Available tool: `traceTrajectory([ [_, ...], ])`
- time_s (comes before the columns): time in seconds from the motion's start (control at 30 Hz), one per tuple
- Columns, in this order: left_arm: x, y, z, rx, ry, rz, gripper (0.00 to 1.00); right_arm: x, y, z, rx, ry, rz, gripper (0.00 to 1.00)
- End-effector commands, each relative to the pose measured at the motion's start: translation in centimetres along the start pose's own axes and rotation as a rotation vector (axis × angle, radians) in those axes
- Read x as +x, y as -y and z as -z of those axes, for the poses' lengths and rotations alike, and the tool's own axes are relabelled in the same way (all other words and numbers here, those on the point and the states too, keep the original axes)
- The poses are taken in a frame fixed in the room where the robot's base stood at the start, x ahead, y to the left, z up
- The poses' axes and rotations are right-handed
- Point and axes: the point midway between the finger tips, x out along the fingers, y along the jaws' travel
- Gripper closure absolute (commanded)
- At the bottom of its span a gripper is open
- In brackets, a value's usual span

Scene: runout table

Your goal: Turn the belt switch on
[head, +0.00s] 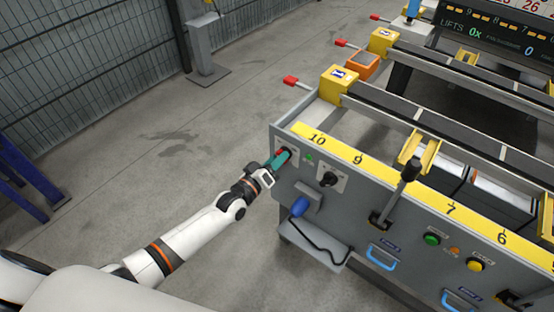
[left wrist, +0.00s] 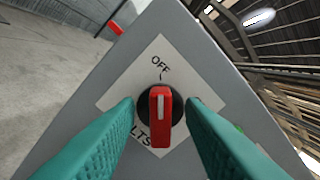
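The belt switch is a red knob (left wrist: 160,115) with a white line, on a black round base on a pale plate. The plate reads "OFF" at the top and partly "LTS" below. The white line points up toward the mark at "OFF". My left gripper (left wrist: 160,125) has its teal fingers on both sides of the knob, with a gap on each side. In the head view my left gripper (head: 275,162) is at the left end of the grey panel (head: 365,236), mostly hiding the switch. My right gripper is not in view.
A black rotary switch (head: 328,179) sits right of the belt switch. A black-knobbed lever (head: 411,170) sticks out farther right. A green button (head: 432,239) and a yellow button (head: 475,264) are on the panel. A grey shelf (head: 315,245) juts out below.

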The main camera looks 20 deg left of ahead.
Motion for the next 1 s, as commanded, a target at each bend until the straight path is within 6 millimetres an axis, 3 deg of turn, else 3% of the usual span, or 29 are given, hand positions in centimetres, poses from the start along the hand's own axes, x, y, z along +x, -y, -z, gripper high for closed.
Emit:
traceTrajectory([
  [0.3, 0.28, 0.02, -0.02, 0.001, 0.0, 0.0, 0.65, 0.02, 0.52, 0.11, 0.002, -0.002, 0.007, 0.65],
  [0.53, 0.26, 0.01, -0.02, 0.001, 0.0, 0.0, 1.0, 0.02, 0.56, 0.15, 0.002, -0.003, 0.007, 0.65],
  [1.0, 0.23, 0.06, -0.04, 0.095, 0.0, -0.001, 1.0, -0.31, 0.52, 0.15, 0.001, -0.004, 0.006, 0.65],
])
